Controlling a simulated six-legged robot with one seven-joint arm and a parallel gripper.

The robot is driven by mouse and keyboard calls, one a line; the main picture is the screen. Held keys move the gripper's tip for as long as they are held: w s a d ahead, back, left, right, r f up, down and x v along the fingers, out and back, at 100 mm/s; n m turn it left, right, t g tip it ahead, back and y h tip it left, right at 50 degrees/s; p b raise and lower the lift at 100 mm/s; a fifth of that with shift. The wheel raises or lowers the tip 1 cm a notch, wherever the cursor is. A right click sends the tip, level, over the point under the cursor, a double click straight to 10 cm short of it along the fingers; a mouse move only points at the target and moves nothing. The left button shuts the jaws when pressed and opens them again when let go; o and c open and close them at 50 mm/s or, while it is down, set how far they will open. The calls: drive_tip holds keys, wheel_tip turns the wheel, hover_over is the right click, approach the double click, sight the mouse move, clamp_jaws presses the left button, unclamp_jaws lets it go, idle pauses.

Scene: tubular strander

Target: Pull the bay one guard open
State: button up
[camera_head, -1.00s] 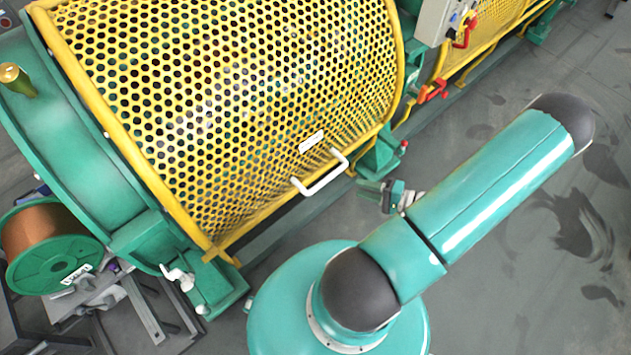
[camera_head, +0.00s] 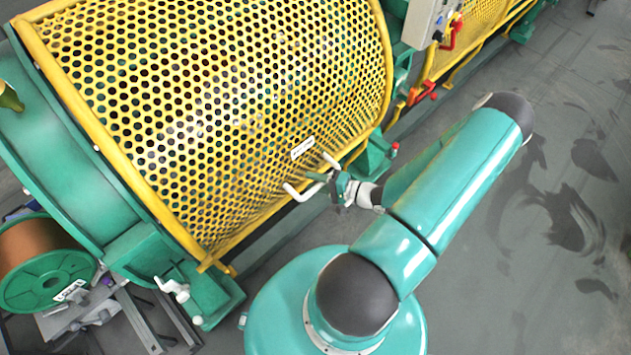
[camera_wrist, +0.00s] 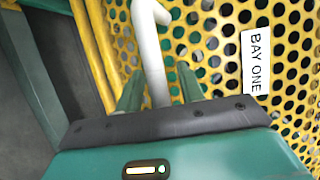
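The bay one guard (camera_head: 215,95) is a curved yellow perforated cover over the green machine, and it lies closed down. Its white handle (camera_head: 299,194) sits near the lower front edge, below a small white label (camera_head: 303,148). My gripper (camera_head: 328,181) is at the handle and hides its middle. In the wrist view the handle (camera_wrist: 149,45) runs between the two green fingers of my gripper (camera_wrist: 159,88), with gaps beside the bar. The fingers look open around it. The label reading BAY ONE (camera_wrist: 255,62) is to the right.
A copper-coloured spool with green flanges (camera_head: 48,262) stands at the lower left. A grey control box (camera_head: 430,18) and red handles (camera_head: 424,93) are at the top right. Grey floor (camera_head: 560,200) is free on the right.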

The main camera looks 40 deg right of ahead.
clamp_jaws()
idle(0.3)
